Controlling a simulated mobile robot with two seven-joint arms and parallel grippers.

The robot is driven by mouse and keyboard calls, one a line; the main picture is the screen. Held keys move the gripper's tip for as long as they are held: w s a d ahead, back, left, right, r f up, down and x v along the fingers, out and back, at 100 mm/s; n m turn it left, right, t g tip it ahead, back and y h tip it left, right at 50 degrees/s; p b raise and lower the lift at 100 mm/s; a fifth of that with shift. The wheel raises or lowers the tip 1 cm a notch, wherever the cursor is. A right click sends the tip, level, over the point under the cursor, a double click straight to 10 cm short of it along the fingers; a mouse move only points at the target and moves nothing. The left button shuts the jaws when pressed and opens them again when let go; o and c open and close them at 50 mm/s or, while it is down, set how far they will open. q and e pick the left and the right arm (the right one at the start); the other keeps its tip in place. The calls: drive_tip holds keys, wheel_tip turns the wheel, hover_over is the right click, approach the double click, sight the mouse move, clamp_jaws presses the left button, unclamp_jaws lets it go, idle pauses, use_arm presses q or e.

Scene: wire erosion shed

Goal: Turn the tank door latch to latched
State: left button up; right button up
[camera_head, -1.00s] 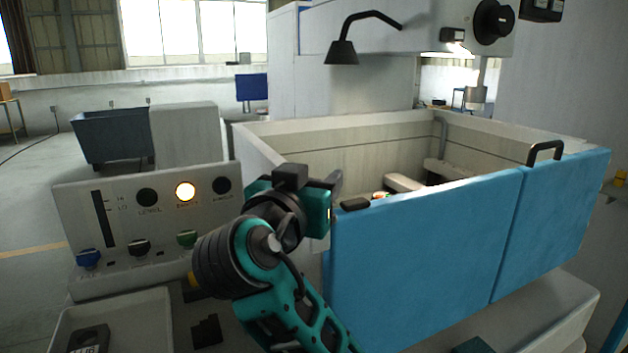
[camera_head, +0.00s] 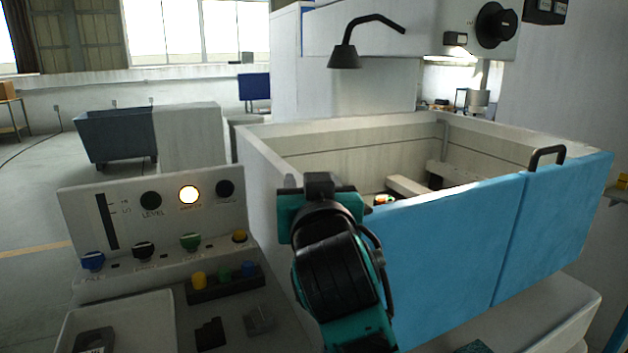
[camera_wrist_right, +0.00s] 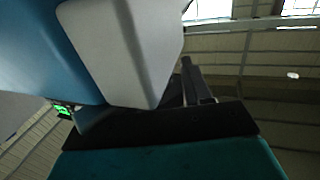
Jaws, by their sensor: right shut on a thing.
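The blue tank door (camera_head: 450,240) closes the front of the pale tank (camera_head: 262,165). Its latch, a small dark piece at the door's left top corner, is hidden behind my right gripper (camera_head: 322,200) in the head view. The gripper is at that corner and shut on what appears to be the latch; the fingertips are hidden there. In the right wrist view, dark fingers (camera_wrist_right: 192,82) stand close beside a pale block (camera_wrist_right: 130,45) and the blue door (camera_wrist_right: 45,45). The latch's angle cannot be seen. My left gripper is not in view.
A control panel (camera_head: 150,215) with a lit orange lamp (camera_head: 188,195) stands left of the tank. Below it are a knob block (camera_head: 225,284) and a pale tray (camera_head: 140,310). A black handle (camera_head: 546,152) rises from the door's right part. A lamp (camera_head: 345,56) hangs over the tank.

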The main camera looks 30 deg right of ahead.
drive_tip(key=n+y, duration=0.2)
drive_tip(key=y, duration=0.1)
drive_tip(key=n+t+y+p, duration=0.1)
drive_tip(key=n+y, duration=0.1)
drive_tip(key=y, duration=0.1)
drive_tip(key=shift+a+n+y, duration=0.2)
drive_tip(key=shift+n+y, duration=0.1)
drive_tip(key=shift+y, duration=0.1)
drive_tip(key=shift+a+n+g+y, duration=0.25)
drive_tip(key=shift+n+y, duration=0.7)
drive_tip(key=shift+y, duration=0.55)
drive_tip(key=shift+a+n+g+y, duration=0.1)
drive_tip(key=shift+n+g+y, duration=0.15)
drive_tip(key=shift+n+y, duration=1)
drive_tip(key=shift+a+y, duration=0.1)
drive_tip(key=shift+y, duration=0.45)
drive_tip(key=o, duration=1)
